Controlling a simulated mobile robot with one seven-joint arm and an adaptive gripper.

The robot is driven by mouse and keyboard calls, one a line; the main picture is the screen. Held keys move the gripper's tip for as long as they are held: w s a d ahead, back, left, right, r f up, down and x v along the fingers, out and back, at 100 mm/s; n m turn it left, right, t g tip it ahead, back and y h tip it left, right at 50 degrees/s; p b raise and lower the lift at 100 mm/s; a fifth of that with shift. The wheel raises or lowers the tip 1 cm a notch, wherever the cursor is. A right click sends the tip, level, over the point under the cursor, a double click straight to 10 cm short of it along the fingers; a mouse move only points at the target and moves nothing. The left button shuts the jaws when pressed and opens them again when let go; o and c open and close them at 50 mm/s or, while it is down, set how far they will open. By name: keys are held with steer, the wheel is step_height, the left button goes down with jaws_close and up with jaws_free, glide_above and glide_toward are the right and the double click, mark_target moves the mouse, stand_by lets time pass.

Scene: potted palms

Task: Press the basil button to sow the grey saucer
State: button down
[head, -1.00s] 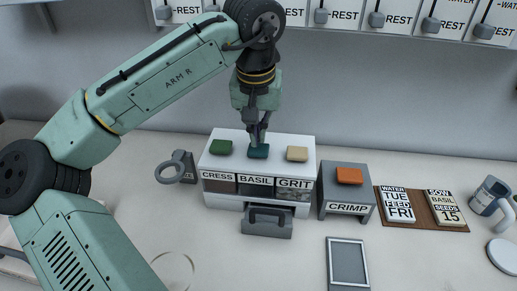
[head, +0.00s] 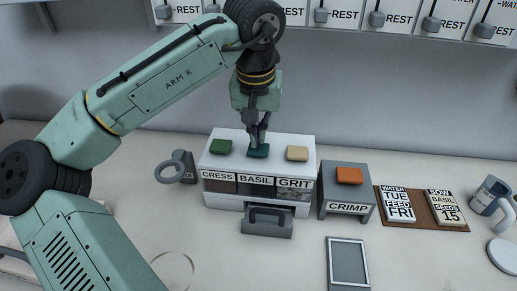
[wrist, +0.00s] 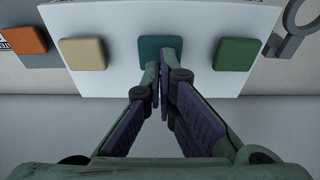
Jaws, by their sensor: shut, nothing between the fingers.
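The white dispenser (head: 308,150) stands on the counter with a green, a teal and a tan button on top. The teal basil button (head: 258,151) is the middle one, above the BASIL label; it also shows in the wrist view (wrist: 160,48). My gripper (head: 258,143) is shut and empty, pointing down with its fingertips at the teal button. In the wrist view the fingertips (wrist: 161,82) overlap the button's near edge; I cannot tell whether they touch it. A grey tray-like piece (head: 266,230) sits below the dispenser's front. I cannot make out a grey saucer for certain.
The grey CRIMP box (head: 346,205) with an orange button stands right of the dispenser. A grey ring-shaped tool (head: 170,172) is at its left. Label cards (head: 397,205), a blue mug (head: 488,195) and a framed grey panel (head: 347,262) lie to the right.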

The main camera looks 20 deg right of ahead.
steer(key=shift+f+b, duration=0.45)
steer(key=shift+f, duration=0.45)
steer(key=shift+r, duration=0.1)
step_height(320, 180, up, 5)
steer(key=p, duration=0.4)
steer(key=shift+p, duration=0.35)
steer(key=shift+r, duration=1)
steer(key=shift+s+f, duration=0.1)
